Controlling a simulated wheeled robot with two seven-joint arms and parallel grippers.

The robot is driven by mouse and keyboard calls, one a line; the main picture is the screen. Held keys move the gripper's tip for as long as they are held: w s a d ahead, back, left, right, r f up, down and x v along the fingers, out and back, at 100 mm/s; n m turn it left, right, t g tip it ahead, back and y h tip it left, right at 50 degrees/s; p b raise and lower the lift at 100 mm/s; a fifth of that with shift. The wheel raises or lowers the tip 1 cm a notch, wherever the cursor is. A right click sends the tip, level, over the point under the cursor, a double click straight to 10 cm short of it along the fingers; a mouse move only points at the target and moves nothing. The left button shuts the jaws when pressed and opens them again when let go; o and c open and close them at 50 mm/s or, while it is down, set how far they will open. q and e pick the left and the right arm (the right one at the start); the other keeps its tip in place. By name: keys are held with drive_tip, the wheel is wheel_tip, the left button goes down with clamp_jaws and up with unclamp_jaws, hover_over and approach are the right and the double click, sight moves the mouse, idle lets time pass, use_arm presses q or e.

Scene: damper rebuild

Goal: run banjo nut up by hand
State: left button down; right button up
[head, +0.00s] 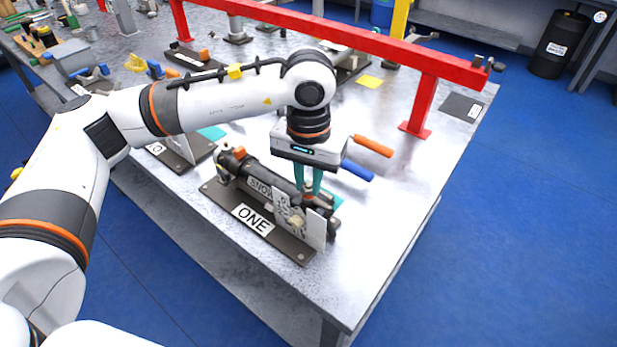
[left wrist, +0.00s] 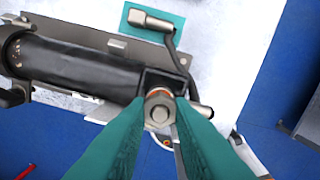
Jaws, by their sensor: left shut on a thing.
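The banjo nut (left wrist: 158,108) is a grey hex piece with a copper-coloured ring under it, at the end of the black damper body (left wrist: 75,70) in the left wrist view. My left gripper (head: 309,187) points down at the damper's right end in the head view. Its teal fingers are shut on the nut, one on each side, as the left wrist view shows. The damper (head: 266,181) lies on a dark base plate (head: 214,193) labelled ONE. A black hose (left wrist: 181,62) runs beside the nut to a fitting on a teal pad (left wrist: 133,23). My right gripper is not seen.
A red rail (head: 330,36) on posts crosses the table behind my left arm. Orange (head: 373,146) and blue (head: 357,170) handles show beside the left gripper. A pale plate (head: 316,230) stands at the base's right end. The grey tabletop (head: 400,190) to the right is clear.

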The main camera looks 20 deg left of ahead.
use_arm(q)
drive_tip(key=shift+b, duration=0.3)
idle(0.4)
drive_tip(key=c, duration=0.9)
unclamp_jaws()
drive_tip(key=shift+c, duration=0.2)
drive_tip(key=shift+f+n+b, duration=0.2)
drive_tip(key=shift+n+b, duration=0.4)
drive_tip(key=shift+n, duration=0.1)
drive_tip(key=shift+r+n+b, duration=0.1)
drive_tip(key=shift+n+b, duration=0.25)
drive_tip(key=shift+n, duration=0.35)
drive_tip(key=shift+r, duration=0.1)
